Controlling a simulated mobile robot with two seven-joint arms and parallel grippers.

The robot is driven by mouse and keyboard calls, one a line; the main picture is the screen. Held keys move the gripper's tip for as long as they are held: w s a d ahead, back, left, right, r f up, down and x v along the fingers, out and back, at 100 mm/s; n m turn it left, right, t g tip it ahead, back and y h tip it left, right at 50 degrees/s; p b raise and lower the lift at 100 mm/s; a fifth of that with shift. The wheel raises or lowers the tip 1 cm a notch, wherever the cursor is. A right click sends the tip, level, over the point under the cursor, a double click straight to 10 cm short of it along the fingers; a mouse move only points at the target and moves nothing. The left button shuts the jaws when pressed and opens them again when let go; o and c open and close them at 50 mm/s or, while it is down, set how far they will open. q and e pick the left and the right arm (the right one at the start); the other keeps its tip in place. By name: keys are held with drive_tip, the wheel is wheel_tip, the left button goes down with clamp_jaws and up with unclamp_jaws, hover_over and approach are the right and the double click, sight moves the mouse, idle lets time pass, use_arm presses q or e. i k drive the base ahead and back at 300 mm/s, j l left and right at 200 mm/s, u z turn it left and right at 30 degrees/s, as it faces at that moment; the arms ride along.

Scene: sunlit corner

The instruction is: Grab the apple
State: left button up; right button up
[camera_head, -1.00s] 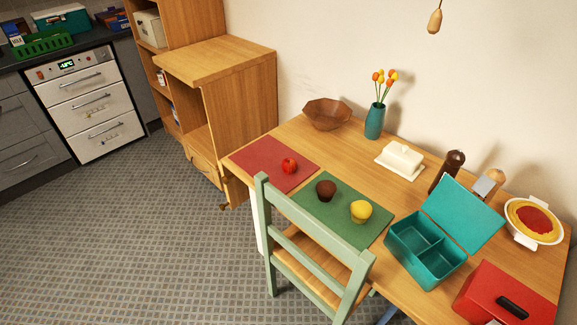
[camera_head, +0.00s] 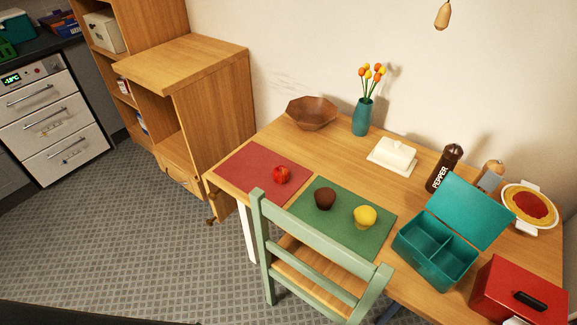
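A red apple (camera_head: 282,175) sits on the red placemat (camera_head: 240,170) at the left end of the wooden table (camera_head: 283,133). Nothing touches the apple and it is in plain sight. Neither of my grippers shows in the head view, so I cannot see whether they are open or shut.
A green chair (camera_head: 262,240) stands at the table's near side. A green placemat (camera_head: 345,237) holds a brown muffin (camera_head: 325,199) and a yellow muffin (camera_head: 365,217). A wooden bowl (camera_head: 312,113) and teal vase (camera_head: 362,117) stand behind. A teal lunchbox (camera_head: 434,282) is open. Floor (camera_head: 150,250) is clear at left.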

sight(280, 173)
drive_tip(key=i+j+z, duration=0.25)
drive_tip(key=j+z, duration=0.2)
drive_tip(key=j, duration=0.15)
drive_tip(key=i+j+z, duration=0.15)
drive_tip(key=j+z, duration=0.25)
drive_tip(key=j, duration=0.3)
drive_tip(key=j+z, duration=0.45)
drive_tip(key=j, duration=0.25)
drive_tip(key=j+z, duration=0.45)
drive_tip(key=j, duration=0.3)
drive_tip(key=k+j+z, duration=0.2)
drive_tip(key=j+z, duration=0.25)
drive_tip(key=j, duration=0.25)
